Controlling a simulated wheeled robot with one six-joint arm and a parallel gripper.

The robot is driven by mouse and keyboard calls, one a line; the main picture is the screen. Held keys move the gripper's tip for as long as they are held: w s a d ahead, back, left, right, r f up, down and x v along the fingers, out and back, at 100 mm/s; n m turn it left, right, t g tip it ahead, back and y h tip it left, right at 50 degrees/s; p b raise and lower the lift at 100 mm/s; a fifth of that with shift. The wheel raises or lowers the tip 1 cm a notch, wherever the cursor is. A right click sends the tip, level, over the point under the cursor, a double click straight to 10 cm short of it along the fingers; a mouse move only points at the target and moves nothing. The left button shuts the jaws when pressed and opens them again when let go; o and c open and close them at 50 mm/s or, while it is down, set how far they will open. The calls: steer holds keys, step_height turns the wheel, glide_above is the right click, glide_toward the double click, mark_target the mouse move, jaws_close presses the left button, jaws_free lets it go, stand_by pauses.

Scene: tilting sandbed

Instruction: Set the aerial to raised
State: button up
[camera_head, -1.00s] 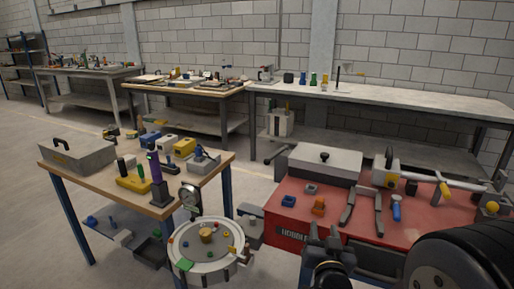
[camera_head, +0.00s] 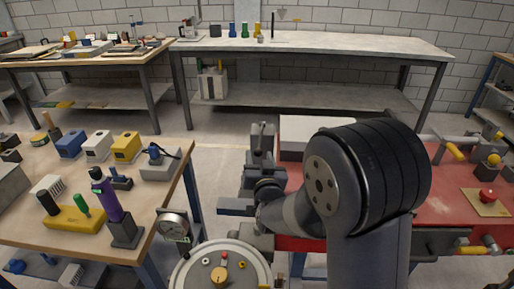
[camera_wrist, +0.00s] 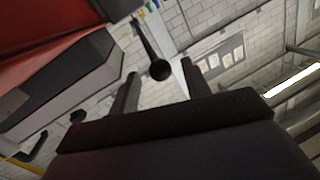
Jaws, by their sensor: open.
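My gripper (camera_head: 262,132) is held out in front of me, over the left edge of the red bench, partly hidden by my own arm. In the wrist view my gripper (camera_wrist: 160,72) is open, with its two dark fingers apart and nothing clasped. A thin black rod with a round ball end (camera_wrist: 160,70) shows between the fingertips. It may be the aerial, but I cannot tell for sure, nor how far beyond the fingers it is. I cannot make out this rod in the head view.
The red bench (camera_head: 440,205) is partly hidden by my arm. A wooden table (camera_head: 30,165) with several small items stands left. A round dial gauge (camera_head: 173,226) and a round white tray (camera_head: 258,262) are near. Open floor (camera_head: 225,150) lies before the back bench (camera_head: 330,43).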

mark_target(257, 149)
steer(key=shift+w+a, duration=0.2)
steer(key=shift+w, duration=0.95)
steer(key=shift+w+a, duration=0.2)
steer(key=shift+w, duration=0.9)
steer(key=shift+c, duration=0.6)
jaws_close()
